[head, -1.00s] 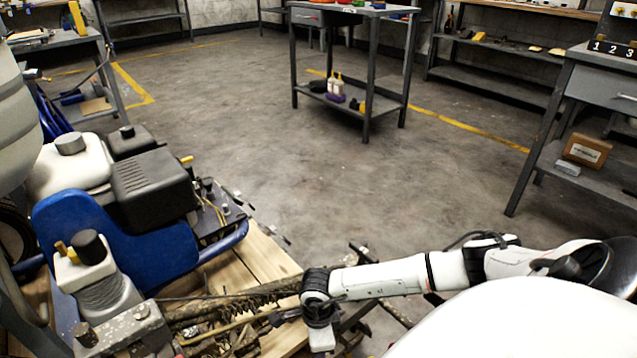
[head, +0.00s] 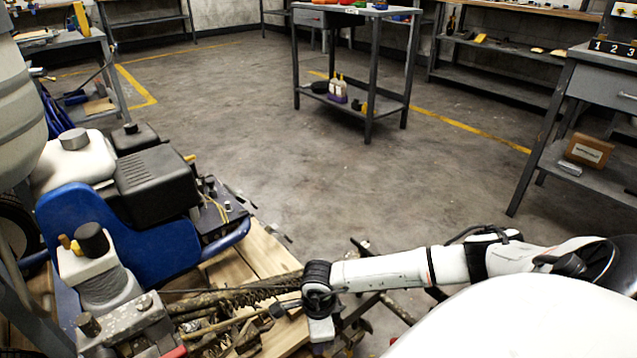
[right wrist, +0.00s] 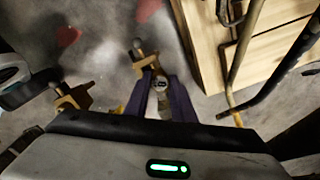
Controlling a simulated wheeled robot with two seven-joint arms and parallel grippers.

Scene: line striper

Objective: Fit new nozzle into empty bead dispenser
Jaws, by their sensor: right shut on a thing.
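My right gripper (right wrist: 161,94) has purple fingers and is shut on a small pale round piece (right wrist: 159,84), which looks like the nozzle. Brass-coloured fittings (right wrist: 72,98) show beside and beyond the fingers in the right wrist view; I cannot tell which one is the empty bead dispenser. Whether the held piece touches a fitting is unclear. In the head view my right arm reaches in from the right to the front of the line striper (head: 130,235), and the fingertips are hidden there. My left gripper is not in view.
Rods, hoses and a spring (head: 245,298) crowd the area beside my right wrist. A grey cart (head: 350,95) stands farther back, and a bench (head: 575,150) is at the right. The middle floor is clear.

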